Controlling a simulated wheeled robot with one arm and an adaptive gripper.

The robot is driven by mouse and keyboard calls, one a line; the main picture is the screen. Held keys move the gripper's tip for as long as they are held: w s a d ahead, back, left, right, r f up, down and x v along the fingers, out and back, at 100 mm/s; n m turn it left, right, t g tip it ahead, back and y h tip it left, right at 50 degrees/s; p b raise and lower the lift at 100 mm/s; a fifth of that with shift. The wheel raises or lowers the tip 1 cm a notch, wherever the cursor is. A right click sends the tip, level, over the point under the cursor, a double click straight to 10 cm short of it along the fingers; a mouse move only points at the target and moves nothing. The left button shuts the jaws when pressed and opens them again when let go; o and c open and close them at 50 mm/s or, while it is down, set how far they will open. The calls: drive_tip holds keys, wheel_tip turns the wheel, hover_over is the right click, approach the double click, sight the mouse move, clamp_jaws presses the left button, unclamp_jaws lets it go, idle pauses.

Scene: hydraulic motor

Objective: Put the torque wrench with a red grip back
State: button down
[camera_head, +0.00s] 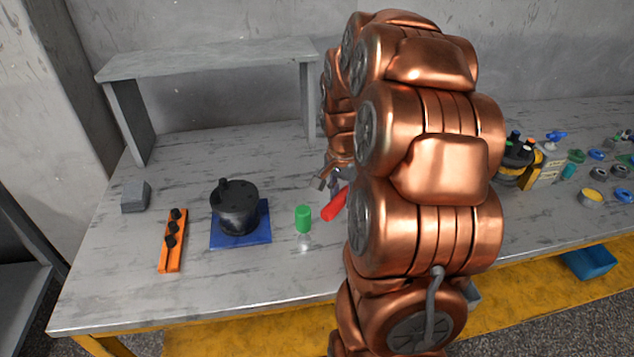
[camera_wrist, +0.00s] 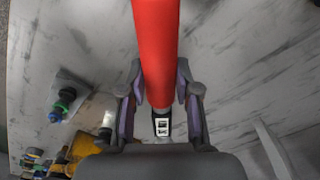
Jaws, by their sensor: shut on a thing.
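The torque wrench's red grip (camera_head: 334,206) shows in the head view just left of my copper arm, which hides the rest of the tool. My gripper (camera_head: 328,178) is over the tabletop, partly hidden behind the arm. In the wrist view the red grip (camera_wrist: 155,50) runs from the top edge down between the two fingers of my gripper (camera_wrist: 161,90), which are shut on it. A dark end with a white label (camera_wrist: 162,126) shows below the grip. I cannot tell how far the wrench is above the table.
On the table (camera_head: 150,290) stand a green-capped bottle (camera_head: 303,219), a black motor (camera_head: 236,207) on a blue mat (camera_head: 263,238), an orange holder (camera_head: 172,258) and a grey block (camera_head: 135,197). A grey shelf (camera_head: 205,62) stands behind. Several small items crowd the right.

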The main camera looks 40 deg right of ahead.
drive_tip(key=w, duration=0.3)
drive_tip(key=w+p, duration=0.1)
drive_tip(key=w, duration=0.3)
drive_tip(key=w+f+p, duration=0.1)
drive_tip(key=w, duration=0.3)
drive_tip(key=shift+d, duration=0.15)
drive_tip(key=shift+f+p, duration=0.75)
drive_tip(key=shift+f, duration=1.05)
drive_tip(key=c, duration=0.8)
unclamp_jaws()
